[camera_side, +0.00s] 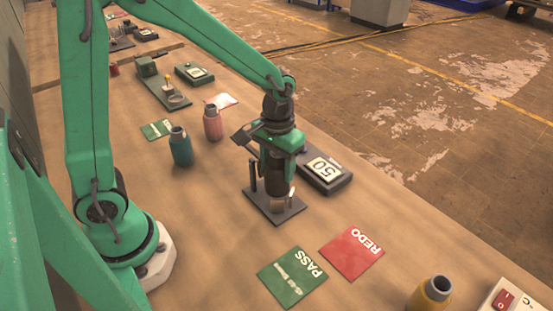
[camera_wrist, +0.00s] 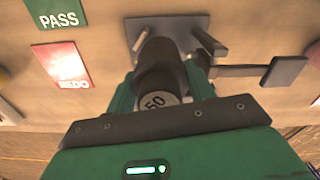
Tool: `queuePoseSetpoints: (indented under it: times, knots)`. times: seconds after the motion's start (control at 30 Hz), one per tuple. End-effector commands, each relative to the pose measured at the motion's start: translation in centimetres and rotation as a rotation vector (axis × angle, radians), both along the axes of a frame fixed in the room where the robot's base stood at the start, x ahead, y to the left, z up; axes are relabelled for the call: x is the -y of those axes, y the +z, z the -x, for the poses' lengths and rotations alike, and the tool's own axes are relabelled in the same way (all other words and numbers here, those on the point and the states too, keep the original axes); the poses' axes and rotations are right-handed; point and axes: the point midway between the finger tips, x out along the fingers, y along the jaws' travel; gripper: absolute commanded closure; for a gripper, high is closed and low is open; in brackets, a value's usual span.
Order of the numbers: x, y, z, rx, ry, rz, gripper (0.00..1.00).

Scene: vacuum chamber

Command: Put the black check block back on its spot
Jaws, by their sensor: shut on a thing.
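The black check block (camera_wrist: 160,65) is a dark cylinder with a "50" label on its near end in the wrist view. My gripper (camera_wrist: 162,82) is shut on it, with a green finger on each side. In the side view my gripper (camera_side: 275,178) is over the dark base plate (camera_side: 262,208), and the block (camera_side: 274,182) is upright between the fingers. The plate also shows in the wrist view (camera_wrist: 182,22), with posts beside the block. I cannot tell whether the block's lower end touches the plate.
A dark box marked "50" (camera_side: 342,183) stands right beside my gripper. A green PASS card (camera_side: 292,290) and red REDO card (camera_side: 352,262) lie in front. Teal (camera_side: 182,152), pink (camera_side: 212,127) and yellow (camera_side: 425,300) bottles stand apart. A dark lever (camera_wrist: 285,71) juts near the plate.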

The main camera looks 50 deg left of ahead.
Motion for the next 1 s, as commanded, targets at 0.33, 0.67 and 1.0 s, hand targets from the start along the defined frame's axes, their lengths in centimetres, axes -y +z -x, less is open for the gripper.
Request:
queuePoseSetpoints:
  times: [0.33, 0.67, 1.0]
  knots:
    - [0.0, 1.8, -0.1, 0.004, 0.0, 0.0, 0.82]
    - [0.0, 3.4, -0.1, 0.003, 0.0, 0.0, 0.82]
    - [0.0, 5.1, -0.1, 0.003, 0.0, 0.0, 0.82]
